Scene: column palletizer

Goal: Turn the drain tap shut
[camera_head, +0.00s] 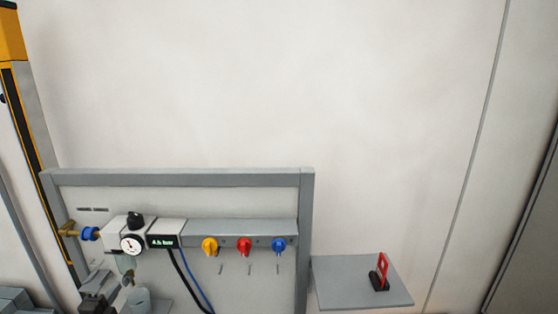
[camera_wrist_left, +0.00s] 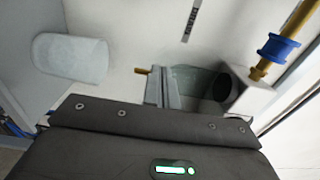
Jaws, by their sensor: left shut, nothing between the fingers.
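The drain tap shows as a small brass lever (camera_wrist_left: 142,71) in the left wrist view, just left of my fingertips. In the head view a small brass part (camera_head: 128,277) shows below the clear filter bowl (camera_head: 125,262). My left gripper (camera_wrist_left: 165,72) is shut and empty. Its fingertips are close beside the lever; I cannot tell whether they touch it. The fingers hide part of the bowl, which also shows in the left wrist view (camera_wrist_left: 198,84). In the head view the left gripper (camera_head: 108,284) is at the lower left. My right gripper is not in view.
A gauge (camera_head: 131,245), a black knob (camera_head: 135,220), a blue ring valve (camera_head: 90,233) and yellow, red and blue handles (camera_head: 244,246) line the panel. A grey shelf (camera_head: 335,290) holds a red padlock-like piece (camera_head: 383,270).

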